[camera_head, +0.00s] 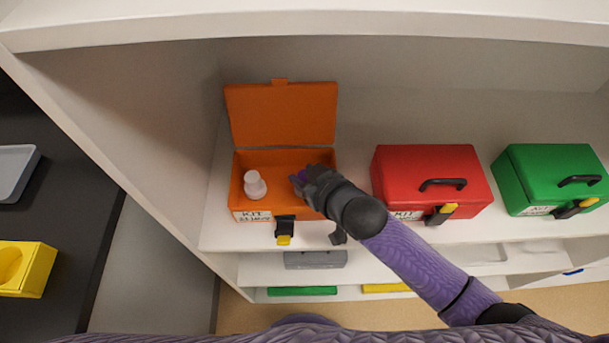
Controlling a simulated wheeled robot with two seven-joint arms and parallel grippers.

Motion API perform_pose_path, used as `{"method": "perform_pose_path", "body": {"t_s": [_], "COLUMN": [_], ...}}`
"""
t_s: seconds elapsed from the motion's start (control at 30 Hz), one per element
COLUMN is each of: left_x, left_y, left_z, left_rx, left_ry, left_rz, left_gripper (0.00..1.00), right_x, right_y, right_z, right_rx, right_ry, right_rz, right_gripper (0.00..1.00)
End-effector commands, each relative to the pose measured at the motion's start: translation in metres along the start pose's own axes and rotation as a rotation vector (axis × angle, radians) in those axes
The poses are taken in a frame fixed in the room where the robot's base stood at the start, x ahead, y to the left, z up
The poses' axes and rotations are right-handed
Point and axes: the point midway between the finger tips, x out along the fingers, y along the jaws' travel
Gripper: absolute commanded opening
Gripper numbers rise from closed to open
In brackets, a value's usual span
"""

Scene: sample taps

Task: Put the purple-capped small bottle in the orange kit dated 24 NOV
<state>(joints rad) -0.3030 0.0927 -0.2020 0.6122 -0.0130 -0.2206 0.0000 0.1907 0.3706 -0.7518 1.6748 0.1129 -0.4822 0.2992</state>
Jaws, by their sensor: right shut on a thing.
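The orange kit (242,205) stands open on the upper shelf, its lid (282,115) raised at the back. Its front label (253,216) reads KIT with a date too small to read surely. A small white bottle with a pale cap (254,185) stands inside on the left. My right gripper (301,181) is over the right part of the kit, shut on the purple-capped small bottle (303,173). Only a bit of purple shows; my gripper hides the rest, so I cannot tell whether it touches the kit floor. My left gripper is not in view.
A closed red kit (425,167) and a closed green kit (545,170) stand to the right on the same shelf. A yellow holder (38,272) and a grey tray (14,170) sit far left.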

Motion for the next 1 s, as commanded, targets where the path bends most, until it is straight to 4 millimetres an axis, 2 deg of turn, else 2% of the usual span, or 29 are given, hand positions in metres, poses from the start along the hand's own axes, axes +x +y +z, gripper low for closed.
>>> {"method": "perform_pose_path", "body": {"t_s": [0.13,0.6,0.63,0.7,0.77,1.0], "left_x": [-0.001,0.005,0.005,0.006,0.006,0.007], "left_y": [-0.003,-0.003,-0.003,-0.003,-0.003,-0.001], "left_z": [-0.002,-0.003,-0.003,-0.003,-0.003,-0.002], "left_rx": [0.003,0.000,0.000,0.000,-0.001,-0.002], "left_ry": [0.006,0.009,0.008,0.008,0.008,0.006], "left_rz": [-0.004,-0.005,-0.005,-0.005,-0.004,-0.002], "left_gripper": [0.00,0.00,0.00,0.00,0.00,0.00], "right_x": [-0.001,0.005,0.005,0.005,0.006,0.006], "right_y": [0.000,-0.001,-0.001,-0.002,-0.002,-0.002], "right_z": [-0.002,0.013,0.014,0.015,0.015,0.017], "right_rx": [0.000,0.002,0.003,0.003,0.003,0.004], "right_ry": [0.001,-0.008,-0.009,-0.011,-0.012,-0.013], "right_rz": [0.000,-0.002,-0.002,-0.003,-0.004,-0.004], "right_gripper": [0.00,0.00,0.49,0.64,0.76,0.78]}}
